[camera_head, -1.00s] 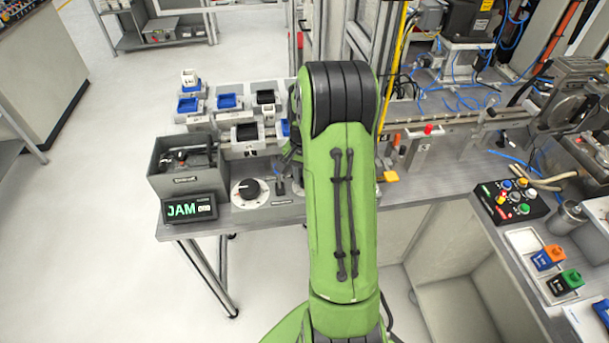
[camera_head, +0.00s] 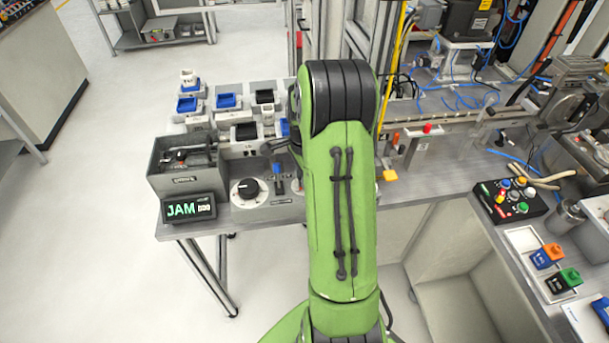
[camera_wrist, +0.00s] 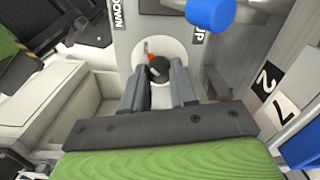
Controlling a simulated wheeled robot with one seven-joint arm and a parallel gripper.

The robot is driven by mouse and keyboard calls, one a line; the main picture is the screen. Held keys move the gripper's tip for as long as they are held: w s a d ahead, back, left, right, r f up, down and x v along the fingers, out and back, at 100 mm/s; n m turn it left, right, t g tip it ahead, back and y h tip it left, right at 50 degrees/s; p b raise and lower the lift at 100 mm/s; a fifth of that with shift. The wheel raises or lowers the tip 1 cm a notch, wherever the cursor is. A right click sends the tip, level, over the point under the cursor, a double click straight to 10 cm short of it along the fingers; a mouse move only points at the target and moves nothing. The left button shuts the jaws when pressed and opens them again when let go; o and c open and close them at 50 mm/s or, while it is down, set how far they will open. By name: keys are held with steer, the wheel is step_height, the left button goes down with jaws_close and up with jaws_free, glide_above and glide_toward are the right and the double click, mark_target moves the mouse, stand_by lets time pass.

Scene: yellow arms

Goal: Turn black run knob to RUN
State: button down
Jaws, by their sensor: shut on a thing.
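In the wrist view, my gripper (camera_wrist: 160,88) has its two grey fingers on either side of a small black knob (camera_wrist: 158,68) and is shut on it. The knob sits on a round white plate with an orange-red mark. In the head view, my green arm hides my gripper and most of a white dial (camera_head: 297,187) at its left edge. Another black knob on a white dial (camera_head: 246,188) stands clear to the left. The display (camera_head: 188,208) reads JAM in green.
A blue-topped lever (camera_head: 277,172) stands between the two dials; its blue end (camera_wrist: 210,12) is close beyond my fingers, near DOWN and UP labels. A grey bin (camera_head: 183,182) stands behind the display. Holders with blue and black parts (camera_head: 228,101) stand further back.

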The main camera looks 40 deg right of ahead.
steer(key=shift+m, duration=0.3)
steer(key=c, duration=0.9)
jaws_free()
step_height(320, 180, up, 16)
steer(key=p, duration=0.3)
steer(key=shift+f, duration=0.1)
